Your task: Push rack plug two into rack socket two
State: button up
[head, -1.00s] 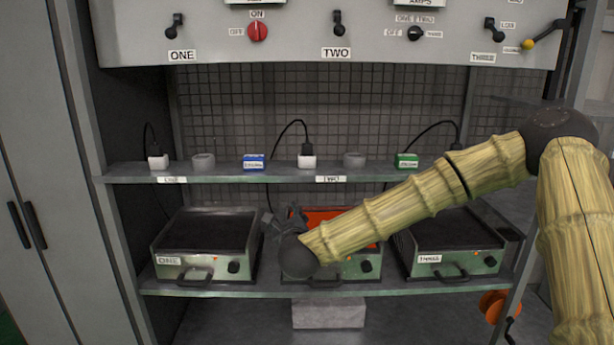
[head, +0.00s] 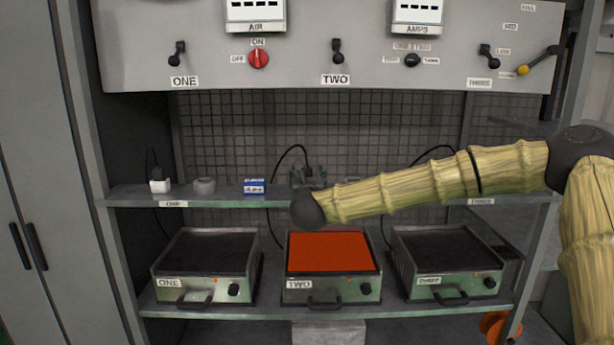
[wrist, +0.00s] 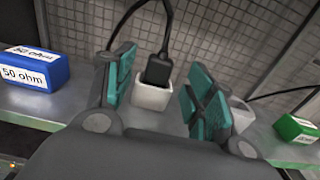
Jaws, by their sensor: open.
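Rack plug two (wrist: 158,72) is a black plug with a cable rising from its top. In the wrist view it stands upright at the white rack socket two (wrist: 152,97); I cannot tell how deep it sits. My gripper (wrist: 155,88) is open, its teal pads on either side of the plug and socket, apart from them. In the head view my gripper (head: 308,178) is at the middle of the shelf, and my arm hides most of the plug and socket there.
A blue 50 ohm block (wrist: 35,68) stands left of the socket and a green block (wrist: 296,129) right. Heating plate two (head: 328,251) glows orange below, between plates one (head: 208,252) and three (head: 445,250). A wire mesh (wrist: 235,35) stands behind the shelf (head: 225,198).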

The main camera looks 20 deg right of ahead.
aim_at(307, 171)
jog(key=x, duration=0.1)
jog(key=p+x, duration=0.2)
jog(key=shift+w+d+r, duration=0.1)
jog(key=shift+w+r, duration=0.2)
jog(key=shift+w, duration=0.05)
jog(key=shift+w+d+f+p, duration=0.2)
jog(key=shift+w+p, duration=0.2)
jog(key=shift+w, duration=0.15)
jog(key=c, duration=1.1)
